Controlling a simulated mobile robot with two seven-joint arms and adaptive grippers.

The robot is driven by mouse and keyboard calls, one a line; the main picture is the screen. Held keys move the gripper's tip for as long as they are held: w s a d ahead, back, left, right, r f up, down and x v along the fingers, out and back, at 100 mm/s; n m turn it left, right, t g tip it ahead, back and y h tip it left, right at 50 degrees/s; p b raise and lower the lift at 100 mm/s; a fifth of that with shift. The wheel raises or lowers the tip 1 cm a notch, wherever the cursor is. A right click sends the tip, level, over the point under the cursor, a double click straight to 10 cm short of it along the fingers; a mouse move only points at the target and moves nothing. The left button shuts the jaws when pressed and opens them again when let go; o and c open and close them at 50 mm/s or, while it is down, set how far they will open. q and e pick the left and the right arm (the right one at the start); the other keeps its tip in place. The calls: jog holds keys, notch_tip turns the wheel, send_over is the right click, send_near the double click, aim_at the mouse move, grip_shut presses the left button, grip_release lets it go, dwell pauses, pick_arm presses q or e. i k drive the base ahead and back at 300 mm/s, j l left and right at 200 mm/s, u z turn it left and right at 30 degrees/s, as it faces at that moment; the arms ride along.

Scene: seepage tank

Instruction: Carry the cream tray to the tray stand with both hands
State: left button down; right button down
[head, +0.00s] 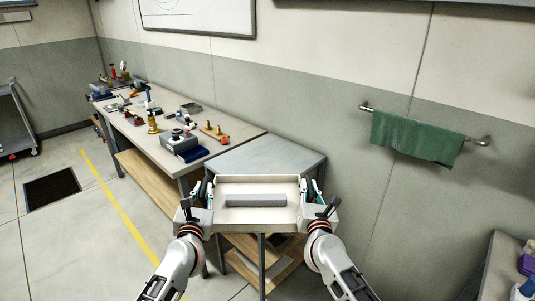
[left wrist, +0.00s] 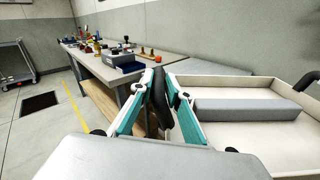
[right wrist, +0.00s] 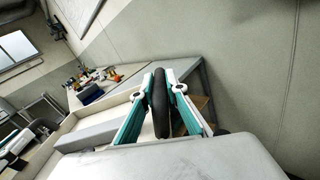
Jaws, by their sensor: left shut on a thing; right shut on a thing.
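The cream tray (head: 231,187) is held level between my two grippers, with a long grey block (head: 256,200) lying in it. My left gripper (head: 205,191) is shut on the black handle (left wrist: 159,92) at the tray's left end. My right gripper (head: 312,191) is shut on the black handle (right wrist: 160,100) at the right end. The tray stand, apparently the grey-topped table (head: 262,153), is just beyond the tray. The tray hides its near part, so I cannot tell whether they touch.
A long workbench (head: 130,125) with tools, brass fittings and a grey box-like device (head: 183,147) runs along the wall to the left. A green towel (head: 415,138) hangs on a wall rail. A dark floor grate (head: 51,188) and open floor lie left. Another surface stands at lower right.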

aim_at(266, 159)
jog(key=i+l, duration=0.15)
jog(key=i, duration=0.45)
jog(key=i+l, duration=0.1)
jog(key=i, duration=0.55)
